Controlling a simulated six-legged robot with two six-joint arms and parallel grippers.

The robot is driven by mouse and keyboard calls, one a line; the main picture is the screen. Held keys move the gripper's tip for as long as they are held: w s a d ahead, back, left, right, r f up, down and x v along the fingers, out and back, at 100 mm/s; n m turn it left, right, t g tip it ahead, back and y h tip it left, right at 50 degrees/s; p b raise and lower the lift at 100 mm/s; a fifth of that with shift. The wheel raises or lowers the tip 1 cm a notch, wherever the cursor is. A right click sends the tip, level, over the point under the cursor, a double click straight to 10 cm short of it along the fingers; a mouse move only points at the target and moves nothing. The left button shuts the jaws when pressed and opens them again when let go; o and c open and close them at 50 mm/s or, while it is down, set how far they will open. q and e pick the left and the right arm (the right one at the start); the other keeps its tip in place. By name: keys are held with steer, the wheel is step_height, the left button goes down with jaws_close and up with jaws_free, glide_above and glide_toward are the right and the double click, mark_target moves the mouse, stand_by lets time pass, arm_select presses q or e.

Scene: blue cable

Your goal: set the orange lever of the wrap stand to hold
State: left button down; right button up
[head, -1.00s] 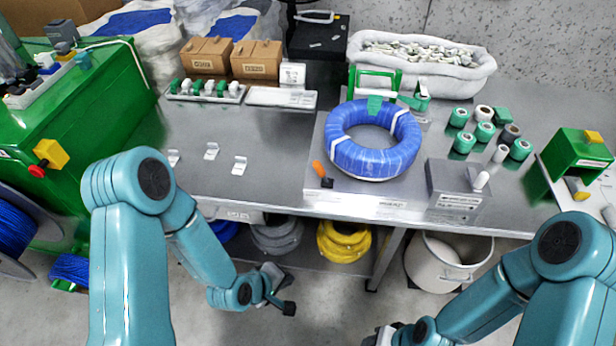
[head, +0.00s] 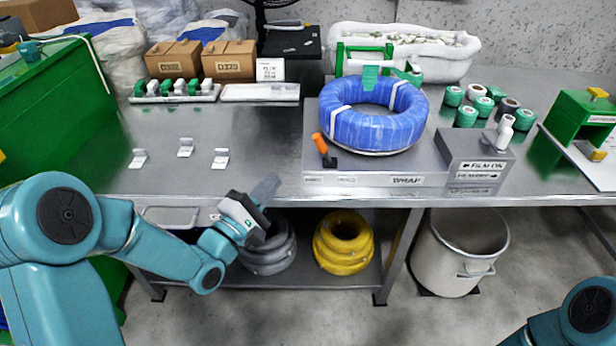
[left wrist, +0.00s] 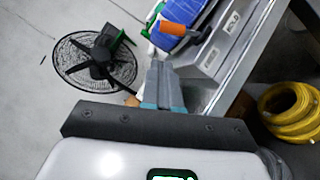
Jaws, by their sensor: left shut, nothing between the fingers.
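The orange lever (head: 319,143) stands at the front left corner of the grey wrap stand (head: 400,181), tilted slightly to the left from its dark base. It also shows in the left wrist view (left wrist: 173,29), beyond my fingertips. A blue cable coil (head: 376,128) with white bands lies on the stand. My left gripper (head: 268,188) is shut and empty, in front of the table edge, to the left of and below the lever, not touching it. My left fingers (left wrist: 163,85) point up in the left wrist view. My right gripper is out of view; only part of my right arm shows.
A grey block labelled "FILM ON" (head: 474,158) with a pale lever stands right of the coil. Small white brackets (head: 185,147) lie on the left of the table. Green and white rolls (head: 468,116) stand at right. Yellow coils (head: 343,240) and a bin (head: 455,255) are below.

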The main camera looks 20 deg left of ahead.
arm_select(q)
steer(key=a+f+b, duration=0.1)
steer(key=f+y+b, duration=0.1)
steer(key=shift+a+f+b, duration=0.2)
steer(key=shift+a+b, duration=0.1)
steer(key=shift+a, duration=0.1)
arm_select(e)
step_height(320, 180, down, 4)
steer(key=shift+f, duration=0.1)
arm_select(q)
steer(key=shift+s, duration=0.1)
glide_toward(323, 148)
steer(key=w+a, duration=0.4)
steer(key=w, duration=0.1)
steer(key=shift+a+r, duration=0.15)
steer(key=shift+w+d+r+b, duration=0.15)
steer(key=shift+w+d+r, duration=0.15)
steer(key=shift+d, duration=0.2)
steer(key=shift+w+d+r+b, duration=0.1)
steer(key=shift+w+d+r, duration=0.15)
steer(key=shift+d, duration=0.3)
steer(key=shift+w+d+r+b, duration=0.2)
steer(key=shift+w+d, duration=0.1)
steer(key=shift+d, duration=0.2)
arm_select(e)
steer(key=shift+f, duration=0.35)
